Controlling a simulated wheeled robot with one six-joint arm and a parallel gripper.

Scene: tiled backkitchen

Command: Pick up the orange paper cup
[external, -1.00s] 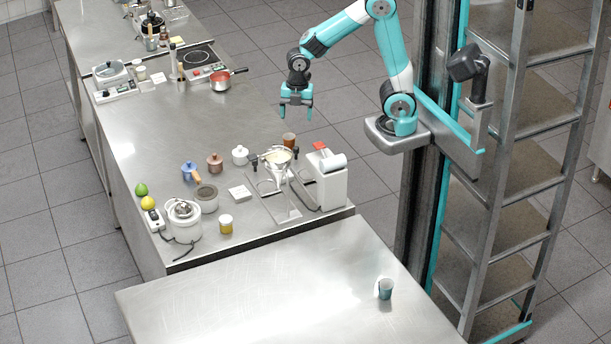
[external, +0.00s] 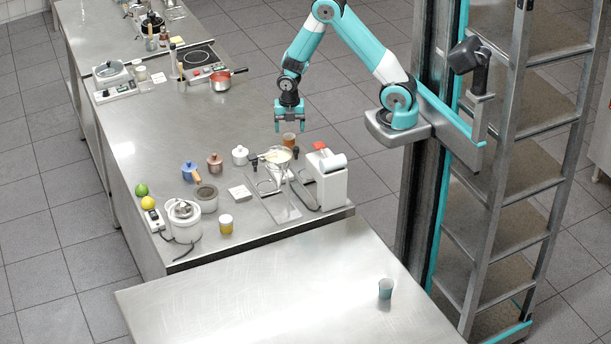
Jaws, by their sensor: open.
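An orange-brown cup (external: 289,140) stands upright on the long steel counter, behind the funnel stand. My gripper (external: 290,128) points straight down just above this cup in the picture, its two fingers spread to either side and nothing between them. The exact height gap between fingertips and cup is hard to tell. A second cup, yellow-orange with a pale rim (external: 226,224), stands near the counter's front edge, well away from my gripper.
The funnel stand (external: 279,176) and a white device (external: 327,178) stand close in front of the orange-brown cup. A white lidded pot (external: 240,155) is to its left. A teal cup (external: 385,288) stands on the otherwise clear front table (external: 270,290).

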